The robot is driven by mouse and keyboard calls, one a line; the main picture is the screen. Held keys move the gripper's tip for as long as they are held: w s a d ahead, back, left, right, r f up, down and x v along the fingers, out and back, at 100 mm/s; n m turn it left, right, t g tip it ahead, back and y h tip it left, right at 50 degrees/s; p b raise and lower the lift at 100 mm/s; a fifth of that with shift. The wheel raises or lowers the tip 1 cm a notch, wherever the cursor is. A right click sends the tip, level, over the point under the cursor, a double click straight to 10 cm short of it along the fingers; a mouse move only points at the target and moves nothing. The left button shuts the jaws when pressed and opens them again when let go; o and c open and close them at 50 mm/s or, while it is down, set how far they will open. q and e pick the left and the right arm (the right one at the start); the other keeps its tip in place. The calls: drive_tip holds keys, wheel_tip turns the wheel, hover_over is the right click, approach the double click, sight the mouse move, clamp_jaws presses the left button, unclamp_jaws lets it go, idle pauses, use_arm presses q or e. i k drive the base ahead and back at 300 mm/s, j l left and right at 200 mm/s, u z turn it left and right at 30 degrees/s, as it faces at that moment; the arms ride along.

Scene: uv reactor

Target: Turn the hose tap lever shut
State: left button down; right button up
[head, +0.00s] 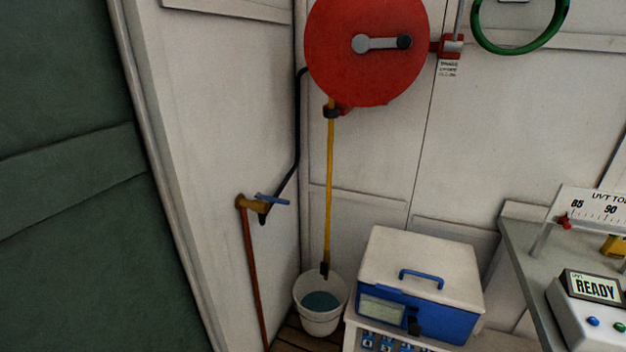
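The hose tap (249,203) is a brass fitting on the white wall at the left of the corner in the head view. Its blue lever (272,199) points out to the right, roughly level. A reddish-brown pipe (251,270) runs down from the tap to the floor. A black hose (297,130) rises from the tap's outlet to the red reel. Neither of my grippers is in view.
A large red hose reel (367,75) hangs above, its yellow hose (329,190) ending over a white bucket (320,325) holding bluish liquid. A blue-and-white box (425,265) stands right of it. A grey bench (525,265) with a "READY" device (592,288) is at right.

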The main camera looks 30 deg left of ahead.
sight(260, 196)
drive_tip(key=u, duration=1.2)
drive_tip(key=i+l+u, duration=0.3)
drive_tip(key=k+j, duration=0.1)
